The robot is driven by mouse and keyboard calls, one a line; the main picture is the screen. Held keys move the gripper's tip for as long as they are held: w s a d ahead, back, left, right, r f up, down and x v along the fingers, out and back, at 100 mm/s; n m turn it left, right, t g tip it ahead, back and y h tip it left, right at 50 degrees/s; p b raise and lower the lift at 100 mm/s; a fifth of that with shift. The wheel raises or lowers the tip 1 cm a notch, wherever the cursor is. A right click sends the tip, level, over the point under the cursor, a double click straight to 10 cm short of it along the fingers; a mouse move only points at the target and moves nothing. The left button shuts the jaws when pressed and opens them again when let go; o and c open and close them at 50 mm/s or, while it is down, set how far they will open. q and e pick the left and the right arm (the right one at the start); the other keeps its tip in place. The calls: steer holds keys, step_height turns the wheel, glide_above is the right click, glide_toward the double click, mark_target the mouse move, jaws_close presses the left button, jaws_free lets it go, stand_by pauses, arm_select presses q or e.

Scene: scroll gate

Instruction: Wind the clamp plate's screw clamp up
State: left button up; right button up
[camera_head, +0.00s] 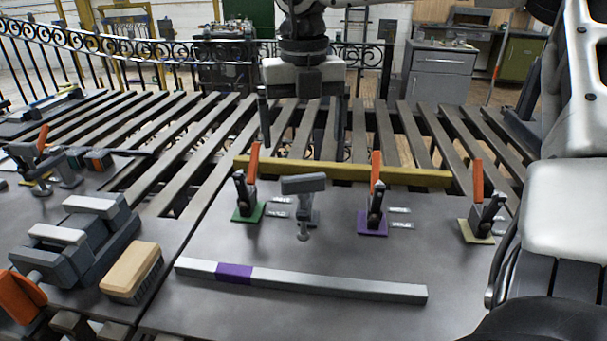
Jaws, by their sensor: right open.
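The clamp plate (330,255) is a dark grey metal sheet across the middle and right of the head view. A grey screw clamp (303,184) stands on it between two orange-handled toggle clamps. Its block-shaped head is on top, and a thin spindle with a round foot shows below; I cannot tell whether the foot touches the plate. My right gripper (301,148) hangs pointing down behind and above the screw clamp in the picture. Its two fingers are wide apart with nothing between them. My left gripper is not in view.
Toggle clamps stand on green (248,213), purple (373,223) and yellow (477,231) bases. A yellow bar (390,174) runs behind them. A steel bar with a purple band (235,273) lies in front. A brush (132,272) and grey vise-like blocks (85,240) are left.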

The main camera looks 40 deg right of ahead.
mark_target(304, 176)
step_height(304, 176, down, 9)
steer(key=shift+f+p, duration=0.15)
steer(key=shift+p, duration=0.25)
steer(key=c, duration=1)
